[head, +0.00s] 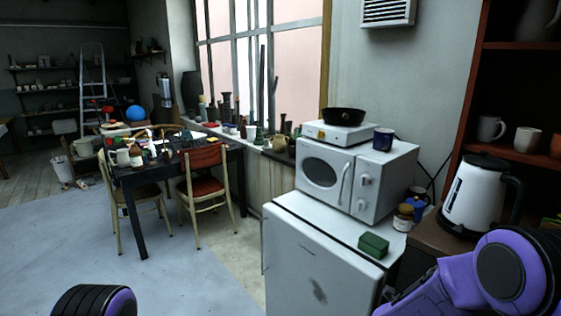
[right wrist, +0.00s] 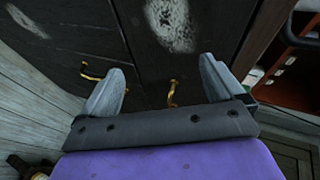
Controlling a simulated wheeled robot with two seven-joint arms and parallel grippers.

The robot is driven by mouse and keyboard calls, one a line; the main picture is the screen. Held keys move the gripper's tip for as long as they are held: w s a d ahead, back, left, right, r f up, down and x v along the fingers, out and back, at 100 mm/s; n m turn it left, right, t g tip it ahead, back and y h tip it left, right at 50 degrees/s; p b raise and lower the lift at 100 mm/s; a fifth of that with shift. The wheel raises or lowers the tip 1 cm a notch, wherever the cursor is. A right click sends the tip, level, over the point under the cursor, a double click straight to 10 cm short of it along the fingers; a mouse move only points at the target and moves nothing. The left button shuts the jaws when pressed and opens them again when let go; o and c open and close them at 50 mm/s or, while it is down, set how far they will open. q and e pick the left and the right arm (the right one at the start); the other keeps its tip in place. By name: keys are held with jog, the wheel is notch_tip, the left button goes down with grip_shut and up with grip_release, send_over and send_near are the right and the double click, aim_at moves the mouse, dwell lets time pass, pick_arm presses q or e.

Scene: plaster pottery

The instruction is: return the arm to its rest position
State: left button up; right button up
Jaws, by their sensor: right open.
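My right arm (head: 470,285) comes in at the lower right of the head view, in front of the dark cabinet. Its gripper is outside the head view. In the right wrist view my right gripper (right wrist: 160,92) is open, with its two grey fingers spread apart and nothing between them. Beyond the fingers are dark cabinet doors (right wrist: 140,45) with brass handles (right wrist: 172,93). A small part of my left arm (head: 95,300) shows at the bottom left of the head view. My left gripper is not in view.
A white fridge (head: 320,265) carries a microwave (head: 355,180), a green box (head: 373,245) and a jar (head: 403,218). A kettle (head: 482,195) stands on the cabinet close to my right arm. A cluttered table (head: 130,180) with chairs stands at left. The floor (head: 190,275) before it is clear.

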jog(key=s+a+f+n+t+y, duration=0.2)
jog(key=s+a+f+n+y, duration=0.3)
jog(key=s+f+n, duration=0.8)
jog(key=s+a+f+n+g+y, duration=0.1)
jog(key=s+f+n, duration=0.3)
jog(key=s, duration=0.5)
jog(key=s+a+f+n+g+y, duration=0.2)
jog(key=s+a+f+n+y, duration=0.1)
jog(key=s, duration=0.6)
jog(key=a+n, duration=0.1)
jog(key=n, duration=0.1)
jog(key=shift+f+n+g+y, duration=0.3)
jog(key=shift+f, duration=0.05)
